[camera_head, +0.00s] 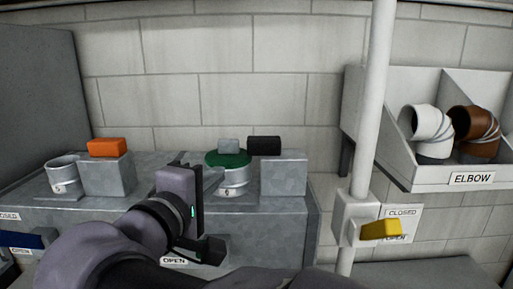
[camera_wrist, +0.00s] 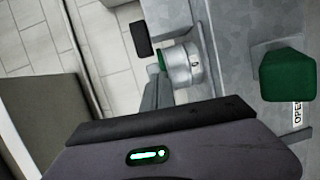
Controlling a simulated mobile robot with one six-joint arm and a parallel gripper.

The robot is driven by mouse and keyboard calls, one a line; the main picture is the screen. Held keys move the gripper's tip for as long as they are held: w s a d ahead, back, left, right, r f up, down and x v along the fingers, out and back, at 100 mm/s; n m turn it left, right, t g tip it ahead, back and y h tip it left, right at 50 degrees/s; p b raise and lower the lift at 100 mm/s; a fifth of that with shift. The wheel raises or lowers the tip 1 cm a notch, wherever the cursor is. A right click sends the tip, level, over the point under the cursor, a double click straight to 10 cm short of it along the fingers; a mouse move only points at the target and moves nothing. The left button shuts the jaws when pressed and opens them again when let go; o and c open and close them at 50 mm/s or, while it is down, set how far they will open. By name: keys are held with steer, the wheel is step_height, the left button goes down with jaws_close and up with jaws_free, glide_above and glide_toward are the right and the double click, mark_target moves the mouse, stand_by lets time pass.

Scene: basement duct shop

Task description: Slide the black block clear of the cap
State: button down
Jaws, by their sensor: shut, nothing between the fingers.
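The black block (camera_head: 264,145) rests on the right grey pedestal (camera_head: 285,176). Its left end sticks out past the pedestal, at the right edge of the green cap (camera_head: 212,158); contact cannot be told. The cap sits on a round metal duct piece (camera_head: 233,181) and carries a small grey block (camera_head: 228,146). In the wrist view the black block (camera_wrist: 141,39) juts past the pedestal (camera_wrist: 165,14), near the cap edge (camera_wrist: 162,62) and duct piece (camera_wrist: 186,65). My gripper (camera_head: 194,200) is shut and empty, in front and left of the cap; its fingertips are not clear.
An orange block (camera_head: 107,147) sits on a left pedestal (camera_head: 107,176) beside an uncapped metal piece (camera_head: 63,178). A dark green handle (camera_wrist: 288,75) is close by an OPEN label. A white pipe (camera_head: 370,90) with a yellow lever (camera_head: 381,230) and an elbow bin (camera_head: 440,178) stand right.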

mark_target(266, 147)
steer(key=shift+n+t+y, duration=0.3)
steer(key=shift+n+t, duration=0.2)
steer(key=shift+t, duration=0.2)
steer(key=w+p, duration=0.1)
steer(key=w, duration=0.1)
steer(key=w+r, duration=0.1)
steer(key=w, duration=0.2)
steer(key=w+r+p, duration=0.1)
steer(key=w, duration=0.2)
steer(key=shift+w+a+p, duration=0.25)
steer(key=shift+a+p, duration=0.1)
steer(key=d, duration=0.3)
steer(key=shift+w+d+p, duration=0.35)
steer(key=shift+d+p, duration=0.05)
steer(key=shift+s+d, duration=0.25)
steer(key=shift+d, duration=0.1)
steer(key=shift+w+a+f, duration=0.1)
steer(key=shift+w+f, duration=0.05)
steer(key=shift+w, duration=0.1)
steer(key=shift+d+f+b, duration=0.15)
steer(key=shift+d+b, duration=0.15)
steer(key=shift+b, duration=0.1)
steer(key=d+b, duration=0.5)
steer(key=shift+s+d+b, duration=0.2)
steer(key=shift+d+b, duration=0.1)
steer(key=shift+b, duration=0.05)
steer(key=shift+a, duration=0.2)
steer(key=shift+d+r, duration=0.1)
steer(key=shift+r, duration=0.1)
